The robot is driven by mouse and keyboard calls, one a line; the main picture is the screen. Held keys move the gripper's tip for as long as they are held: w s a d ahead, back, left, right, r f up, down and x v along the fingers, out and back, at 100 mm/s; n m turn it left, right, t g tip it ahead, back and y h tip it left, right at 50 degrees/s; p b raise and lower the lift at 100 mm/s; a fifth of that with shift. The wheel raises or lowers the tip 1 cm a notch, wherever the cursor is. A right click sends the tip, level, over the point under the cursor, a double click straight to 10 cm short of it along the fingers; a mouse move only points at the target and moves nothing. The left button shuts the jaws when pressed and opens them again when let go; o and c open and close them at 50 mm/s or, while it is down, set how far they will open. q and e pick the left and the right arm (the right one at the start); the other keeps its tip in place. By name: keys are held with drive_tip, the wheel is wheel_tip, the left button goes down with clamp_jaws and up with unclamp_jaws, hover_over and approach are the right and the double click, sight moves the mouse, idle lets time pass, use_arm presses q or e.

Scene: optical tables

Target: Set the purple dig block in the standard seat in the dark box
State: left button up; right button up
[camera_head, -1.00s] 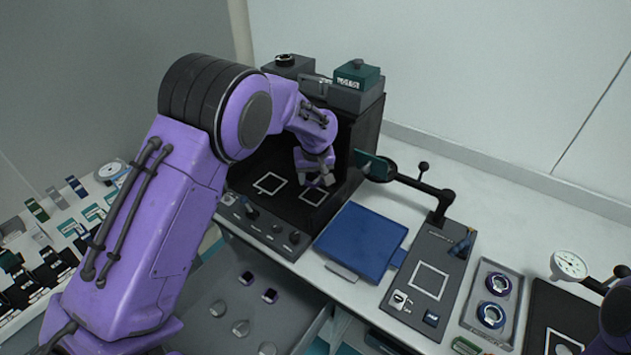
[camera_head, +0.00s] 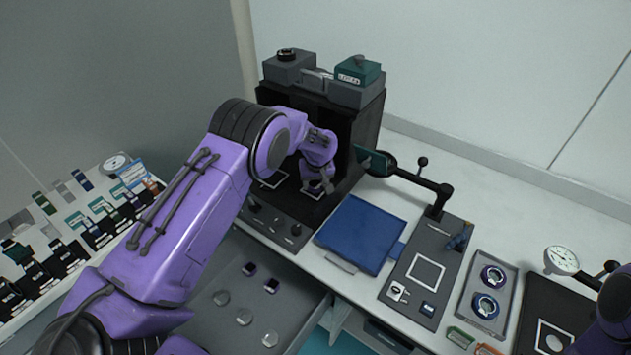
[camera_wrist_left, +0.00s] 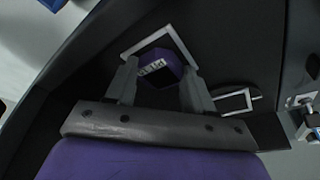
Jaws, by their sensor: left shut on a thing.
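The dark box (camera_head: 366,128) stands open at the back of the table. Two white square outlines show on its floor, the left one (camera_head: 264,184) bare and the right one (camera_head: 307,193) under my left gripper (camera_head: 320,186). My left gripper is inside the box, pointing down. In the left wrist view its fingers (camera_wrist_left: 160,88) are shut on the purple dig block (camera_wrist_left: 166,56), which has a pale label on its side. The block appears within or just above one white outline (camera_wrist_left: 128,52); I cannot tell whether it touches the floor. The other outline (camera_wrist_left: 238,113) is empty. My right gripper is out of view.
A green-topped unit (camera_head: 358,69) sits on the box. Knobs (camera_head: 295,230) line its front ledge. A blue plate (camera_head: 352,232) and an arm on a post (camera_head: 420,184) stand to the right. An open drawer (camera_head: 230,325) holds several small parts. A rack of samples (camera_head: 90,225) is at left.

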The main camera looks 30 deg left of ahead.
use_arm(q)
drive_tip(key=shift+f, duration=0.25)
drive_tip(key=o, duration=1.1)
drive_tip(key=shift+c, duration=0.2)
drive_tip(key=shift+r, duration=0.1)
drive_tip(key=shift+r+p, duration=0.3)
drive_tip(key=shift+r, duration=0.05)
drive_tip(key=b+v, duration=0.2)
drive_tip(key=v, duration=1)
drive_tip(key=shift+r, duration=0.25)
drive_tip(key=shift+a, duration=0.1)
